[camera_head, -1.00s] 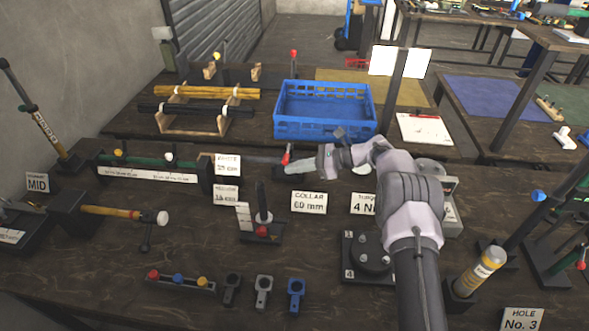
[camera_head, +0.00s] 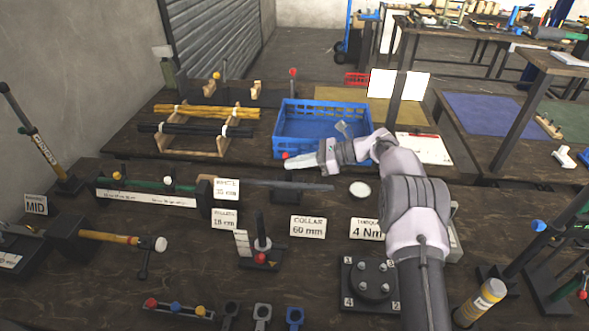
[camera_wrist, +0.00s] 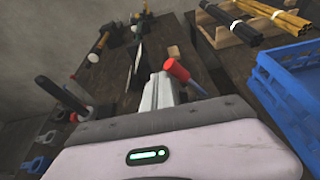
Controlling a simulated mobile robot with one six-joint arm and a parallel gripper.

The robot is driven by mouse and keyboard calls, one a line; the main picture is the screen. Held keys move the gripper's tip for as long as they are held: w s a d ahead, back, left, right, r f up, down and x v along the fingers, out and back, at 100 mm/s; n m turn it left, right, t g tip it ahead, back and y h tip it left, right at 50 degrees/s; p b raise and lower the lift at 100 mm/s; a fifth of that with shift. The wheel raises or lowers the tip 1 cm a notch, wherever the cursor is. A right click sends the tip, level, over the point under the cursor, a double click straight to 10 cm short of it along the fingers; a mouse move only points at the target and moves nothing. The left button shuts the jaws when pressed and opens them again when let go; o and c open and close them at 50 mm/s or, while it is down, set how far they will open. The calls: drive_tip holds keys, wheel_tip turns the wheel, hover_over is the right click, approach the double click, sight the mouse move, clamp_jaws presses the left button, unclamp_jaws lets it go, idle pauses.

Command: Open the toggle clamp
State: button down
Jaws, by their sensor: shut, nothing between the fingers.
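A red-tipped handle (camera_head: 286,156), which appears to be the toggle clamp's lever, shows at the end of my gripper (camera_head: 291,163) in the head view. Most of the lever is hidden behind the gripper there. In the wrist view the red grip (camera_wrist: 177,69) leans just right of my shut fingers (camera_wrist: 160,88), very close to them; I cannot tell whether they touch. A dark base (camera_head: 290,194) and a long grey bar (camera_head: 312,185) lie below the gripper. The clamp's jaw cannot be made out.
The blue crate (camera_head: 285,152) stands just behind my gripper, and shows at right in the wrist view (camera_wrist: 288,90). A black upright post (camera_head: 260,225) stands nearer. Signs (camera_head: 308,226), a rod rack (camera_head: 215,147) and a numbered flange (camera_head: 370,280) surround the spot.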

drive_tip(key=shift+w+r+b, duration=0.3)
drive_tip(key=shift+w+r, duration=0.4)
drive_tip(key=shift+w, duration=0.25)
drive_tip(key=shift+d+r, duration=0.1)
drive_tip(key=shift+d, duration=0.05)
